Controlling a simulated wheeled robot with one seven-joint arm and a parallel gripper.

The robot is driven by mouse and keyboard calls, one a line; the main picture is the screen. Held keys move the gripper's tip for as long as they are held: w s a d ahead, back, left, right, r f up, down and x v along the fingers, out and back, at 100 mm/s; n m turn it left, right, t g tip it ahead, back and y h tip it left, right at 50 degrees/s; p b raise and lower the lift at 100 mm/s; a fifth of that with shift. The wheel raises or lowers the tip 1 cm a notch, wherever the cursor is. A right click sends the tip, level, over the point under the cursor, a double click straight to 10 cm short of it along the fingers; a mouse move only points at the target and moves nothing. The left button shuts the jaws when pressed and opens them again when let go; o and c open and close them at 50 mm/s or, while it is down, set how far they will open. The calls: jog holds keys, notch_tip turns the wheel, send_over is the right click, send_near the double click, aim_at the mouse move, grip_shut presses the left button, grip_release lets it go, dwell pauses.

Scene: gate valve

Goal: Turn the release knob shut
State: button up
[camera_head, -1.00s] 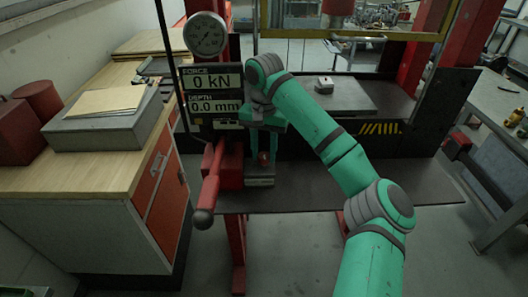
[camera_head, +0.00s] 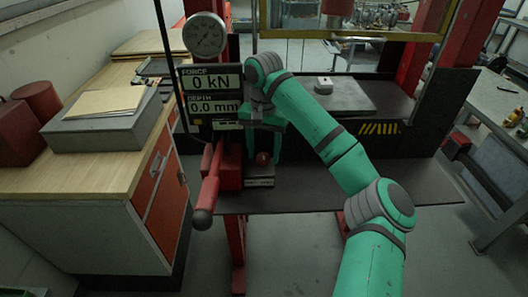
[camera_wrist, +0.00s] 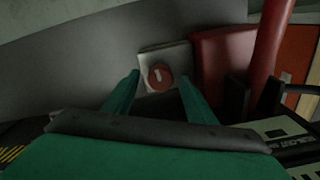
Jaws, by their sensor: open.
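The release knob (camera_wrist: 160,77) is a small red disc with a short white mark, which stands close to upright in the wrist view. It sits on a pale square plate (camera_wrist: 178,53). In the head view the red knob (camera_head: 263,158) shows on a small block below my wrist. My gripper (camera_wrist: 159,80) is open, with one green finger on each side of the knob in the wrist view and visible gaps between. I cannot tell how far the fingertips are above it. In the head view my gripper (camera_head: 264,145) is partly hidden by my wrist.
A red pump body (camera_head: 229,172) with a red lever (camera_head: 209,184) stands just left of the knob. Behind is a display panel (camera_head: 212,95) reading 0 kN and 0.0 mm, under a round gauge (camera_head: 204,35).

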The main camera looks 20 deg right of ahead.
aim_at(264, 155)
notch_tip(264, 155, up, 10)
jog(key=shift+r, duration=0.25)
dwell(0.4)
